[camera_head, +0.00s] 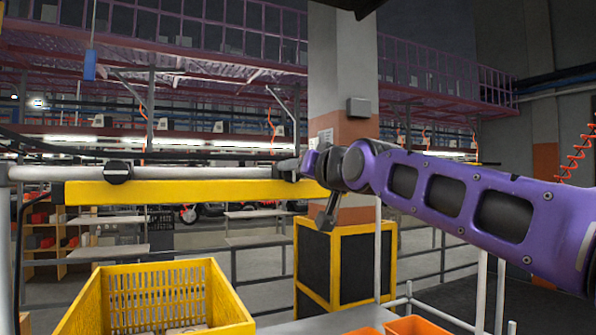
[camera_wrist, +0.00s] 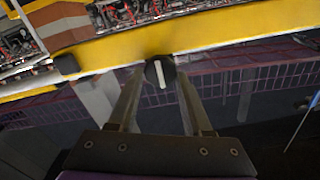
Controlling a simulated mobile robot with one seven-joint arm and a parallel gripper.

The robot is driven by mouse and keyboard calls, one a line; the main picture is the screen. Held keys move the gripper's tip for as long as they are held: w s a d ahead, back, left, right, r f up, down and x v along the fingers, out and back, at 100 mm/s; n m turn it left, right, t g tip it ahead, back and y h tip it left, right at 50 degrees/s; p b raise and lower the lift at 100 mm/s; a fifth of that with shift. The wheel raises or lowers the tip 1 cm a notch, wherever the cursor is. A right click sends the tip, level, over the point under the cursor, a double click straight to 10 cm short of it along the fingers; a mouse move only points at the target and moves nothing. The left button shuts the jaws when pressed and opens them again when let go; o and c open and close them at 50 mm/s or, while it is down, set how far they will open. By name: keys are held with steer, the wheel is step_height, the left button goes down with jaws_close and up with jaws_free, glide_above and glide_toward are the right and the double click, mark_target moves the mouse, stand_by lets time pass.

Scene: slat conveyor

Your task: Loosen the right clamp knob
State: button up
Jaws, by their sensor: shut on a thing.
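The right clamp knob (camera_wrist: 160,72) is round and black with a white line, and sits at the edge of the yellow bar in the wrist view. The fingers of my gripper (camera_wrist: 159,84) are on either side of it, shut on it. In the wrist view the white line runs nearly straight up and down. In the head view my gripper (camera_head: 287,169) is at the right part of the yellow bar (camera_head: 190,192) and hides the right knob. The left clamp knob (camera_head: 118,172), black with a pale line lying about level, shows near the bar's left end.
A pale rail (camera_head: 60,173) runs along the bar's upper edge. A yellow crate (camera_head: 215,290) stands below, with orange bins (camera_head: 415,326) to the right. A pillar (camera_head: 343,90) and a black-and-yellow box (camera_head: 345,265) stand behind my arm.

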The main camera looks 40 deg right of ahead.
jaws_close()
steer(key=shift+n, duration=0.3)
steer(key=shift+a+f+n+b, duration=0.1)
steer(key=shift+n+b, duration=0.45)
steer(key=shift+n, duration=2.3)
steer(key=shift+a+f+n+b, duration=0.15)
steer(key=shift+n+b, duration=0.4)
steer(key=shift+n, duration=2.35)
steer(key=shift+a+r+n+b, duration=0.1)
steer(key=shift+n+b, duration=0.45)
steer(key=shift+n, duration=2.3)
